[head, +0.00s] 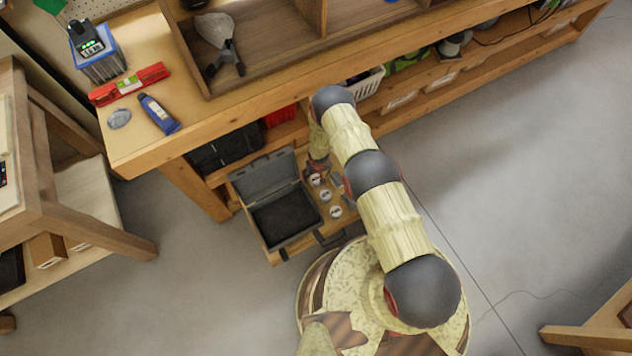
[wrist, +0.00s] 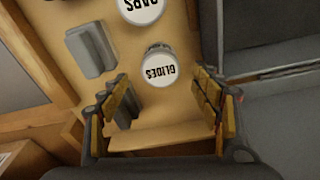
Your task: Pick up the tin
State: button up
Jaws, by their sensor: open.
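In the wrist view, a tin with a white round lid reading "GLIDES" (wrist: 159,68) stands on a wooden surface (wrist: 110,20). A second white-lidded tin (wrist: 140,10) is beyond it, its label upside down and cut by the frame edge. In the head view, three white lids show in a row, with the middle one (head: 326,195) beside an open grey case. My gripper (wrist: 163,92) is open and empty. The "GLIDES" tin lies just ahead of the gap between its fingers. In the head view, my arm partly hides the gripper (head: 319,172).
The open grey case (head: 283,220) sits left of the tins; its dark side fills the right of the wrist view. A grey block (wrist: 91,51) is left of the "GLIDES" tin. The workbench edge (head: 240,123) overhangs behind. Open floor (head: 500,180) lies to the right.

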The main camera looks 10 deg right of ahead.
aim_at(316, 179)
notch_tip(316, 179, down, 4)
jog(key=shift+f+b, duration=0.1)
jog(key=shift+b, duration=1.1)
jog(key=shift+w+f+b, duration=0.1)
jog(key=shift+f+b, duration=0.5)
jog(key=shift+b, duration=0.15)
jog(key=shift+c, duration=0.2)
jog(key=c, duration=1.3)
